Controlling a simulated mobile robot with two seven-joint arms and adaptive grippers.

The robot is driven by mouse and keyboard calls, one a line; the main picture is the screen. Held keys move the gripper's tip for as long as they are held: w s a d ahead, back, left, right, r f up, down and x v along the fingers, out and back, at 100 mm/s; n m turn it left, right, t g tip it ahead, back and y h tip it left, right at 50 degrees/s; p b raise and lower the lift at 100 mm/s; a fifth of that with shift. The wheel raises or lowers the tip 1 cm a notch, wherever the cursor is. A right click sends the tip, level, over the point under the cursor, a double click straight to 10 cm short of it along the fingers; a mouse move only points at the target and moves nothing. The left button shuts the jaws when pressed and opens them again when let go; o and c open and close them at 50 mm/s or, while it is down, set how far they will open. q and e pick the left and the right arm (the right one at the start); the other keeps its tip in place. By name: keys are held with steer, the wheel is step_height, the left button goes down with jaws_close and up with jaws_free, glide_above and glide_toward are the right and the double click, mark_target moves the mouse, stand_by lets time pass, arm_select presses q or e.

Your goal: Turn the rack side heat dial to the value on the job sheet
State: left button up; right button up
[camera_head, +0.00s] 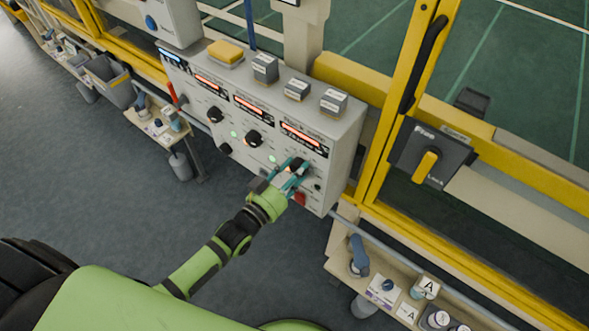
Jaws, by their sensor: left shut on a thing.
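A pale grey control box (335,185) stands against the yellow fence, with three red-lit displays on its sloping front. Black dials sit below the displays: a left dial (214,114), a middle dial (253,138) and a right dial at my gripper. My left gripper (297,169), with teal fingers, is shut on the right dial (299,164), which is partly hidden by the fingers. The right display (303,139) is lit above it, its text too small to read. Which dial is the rack side one, and the job sheet's value, I cannot tell. My right gripper is not in view.
A red switch (300,199) sits just below my gripper. Grey labelled blocks (297,89) and a yellow block (226,52) stand on the box top. A low shelf (340,262) with bottles and cards is at the lower right. A yellow-handled door lock (427,166) is to the right.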

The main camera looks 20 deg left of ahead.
arm_select(q)
steer(key=shift+w+r+n, duration=0.25)
steer(key=shift+r+n, duration=0.35)
steer(key=shift+n, duration=0.3)
steer(key=shift+a, duration=0.1)
steer(key=o, duration=1)
steer(key=shift+o, duration=0.7)
steer(key=shift+s+f, duration=0.1)
steer(key=shift+f, duration=0.1)
steer(key=shift+f, duration=0.1)
